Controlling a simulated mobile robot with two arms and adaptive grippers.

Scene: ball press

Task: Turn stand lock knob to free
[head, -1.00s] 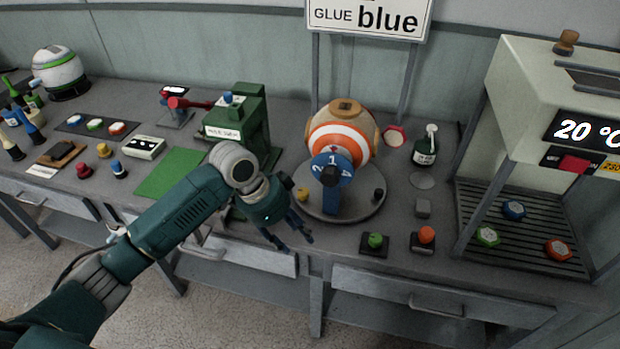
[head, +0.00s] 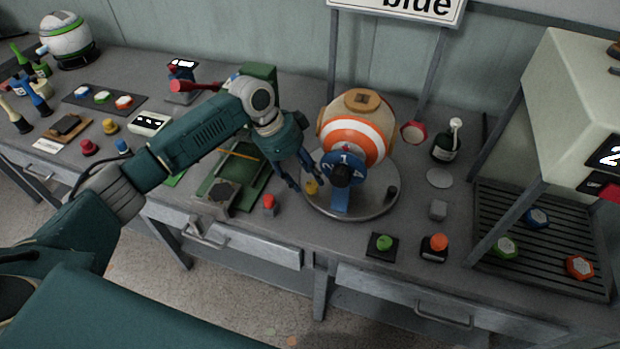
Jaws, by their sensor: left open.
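An orange-and-white striped ball (head: 352,130) sits on a round grey stand (head: 372,207). My left gripper (head: 305,182) is open, fingers pointing down, right by the yellow knob. I cannot tell whether they touch it. My right gripper is not in view.
A green press (head: 258,80) stands behind my left arm, with a red button (head: 269,203) in front. Green (head: 384,242) and orange (head: 436,242) buttons sit near the table's front edge.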

